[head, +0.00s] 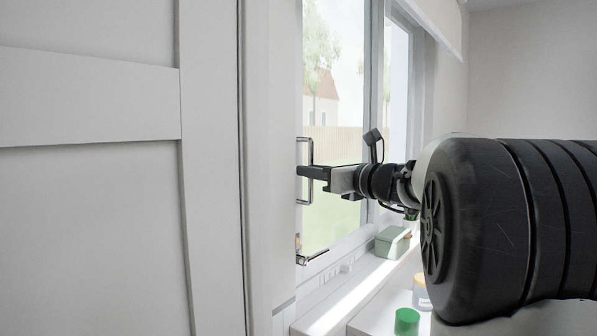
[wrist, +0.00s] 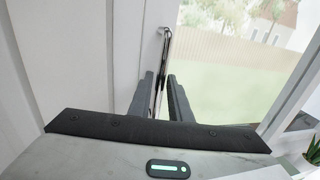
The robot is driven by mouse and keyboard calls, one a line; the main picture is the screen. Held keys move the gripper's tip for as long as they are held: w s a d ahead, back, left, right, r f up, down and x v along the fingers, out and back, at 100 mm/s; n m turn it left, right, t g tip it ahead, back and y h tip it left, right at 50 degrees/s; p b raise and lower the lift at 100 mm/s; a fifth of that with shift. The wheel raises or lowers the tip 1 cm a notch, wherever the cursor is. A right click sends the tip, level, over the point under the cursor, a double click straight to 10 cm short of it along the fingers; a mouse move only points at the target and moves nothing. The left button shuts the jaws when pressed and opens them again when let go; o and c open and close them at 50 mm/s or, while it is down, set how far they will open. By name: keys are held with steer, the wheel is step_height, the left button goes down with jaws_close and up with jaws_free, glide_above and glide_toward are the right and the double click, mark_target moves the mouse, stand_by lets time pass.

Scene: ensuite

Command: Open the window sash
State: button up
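The window sash (head: 335,215) is a tall glazed pane in a white frame in the head view; its glass also shows in the wrist view (wrist: 225,95). I see no clear gap at its edge. A thin upright metal pull handle (head: 310,150) is on its left side. My gripper (head: 312,172) is at the handle's middle height, coming from the right. In the wrist view the handle (wrist: 163,50) runs between the two dark fingers, with a gap showing beside it. The fingers look apart, around the handle; contact is hard to tell.
A small metal lever (head: 313,257) is low on the window frame. A green box (head: 392,241) sits on the sill, with a green cup (head: 407,321) and a jar (head: 421,292) lower down. A white panelled door or cabinet (head: 90,200) fills the left.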

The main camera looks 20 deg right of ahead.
steer(key=shift+w+a, duration=0.15)
steer(key=shift+w, duration=0.15)
jaws_close()
